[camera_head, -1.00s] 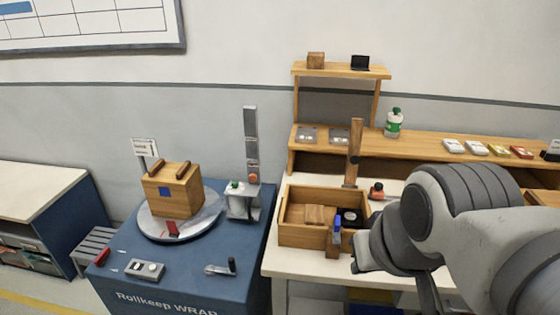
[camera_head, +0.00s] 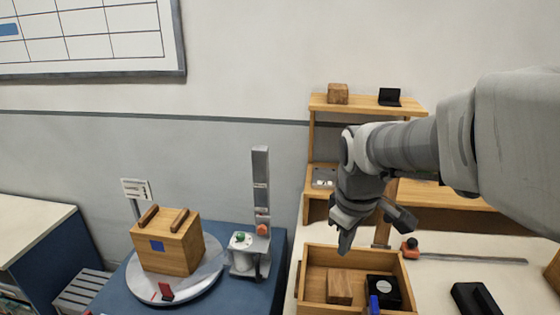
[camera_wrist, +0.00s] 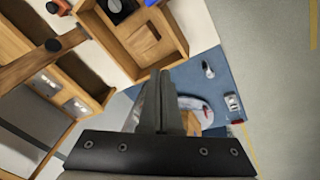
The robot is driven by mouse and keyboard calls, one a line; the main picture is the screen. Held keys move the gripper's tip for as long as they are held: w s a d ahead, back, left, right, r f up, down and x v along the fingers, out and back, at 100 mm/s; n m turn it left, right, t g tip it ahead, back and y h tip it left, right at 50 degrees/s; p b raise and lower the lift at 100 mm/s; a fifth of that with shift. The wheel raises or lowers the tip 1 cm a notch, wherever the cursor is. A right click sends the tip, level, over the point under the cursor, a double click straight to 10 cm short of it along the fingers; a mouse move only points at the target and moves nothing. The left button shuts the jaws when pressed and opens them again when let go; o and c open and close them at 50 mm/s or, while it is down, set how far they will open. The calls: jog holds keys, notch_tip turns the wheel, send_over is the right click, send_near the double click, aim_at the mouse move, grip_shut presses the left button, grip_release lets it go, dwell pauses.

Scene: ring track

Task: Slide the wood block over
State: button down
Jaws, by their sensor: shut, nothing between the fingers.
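A small wood block (camera_head: 339,287) lies in the open wooden tray (camera_head: 307,292) on the workbench, left of a black box with a white disc. The wrist view shows this block (camera_wrist: 143,40) in the tray as well. A second wood block (camera_head: 338,93) sits on the top shelf, left of a small black item. My gripper (camera_head: 344,248) is shut and empty, pointing down just above the tray's back edge in the head view. In the wrist view its fingers (camera_wrist: 162,78) are together with nothing between them.
A large wooden box (camera_head: 168,245) with two top bars stands on a round turntable (camera_head: 215,272) at left. A post (camera_head: 261,190) rises between turntable and tray. The wooden shelf (camera_head: 360,105) stands behind my arm. A black item (camera_head: 475,299) lies right of the tray.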

jog(key=w+f+n+g, duration=0.1)
jog(key=w+f+n, duration=0.2)
jog(key=w+f, duration=0.35)
jog(key=n+g, duration=0.2)
jog(key=n, duration=0.3)
send_near(339, 282)
jog(key=a, duration=0.4)
jog(key=f, duration=0.3)
jog(key=f+b, duration=0.1)
jog(key=f, duration=0.6)
jog(key=shift+w+f, duration=0.25)
jog(key=shift+w, duration=0.05)
jog(key=shift+s+d, duration=0.2)
jog(key=shift+d, duration=0.9)
jog(key=shift+s+d, duration=0.25)
jog(key=shift+d, duration=0.85)
jog(key=shift+r, duration=0.1)
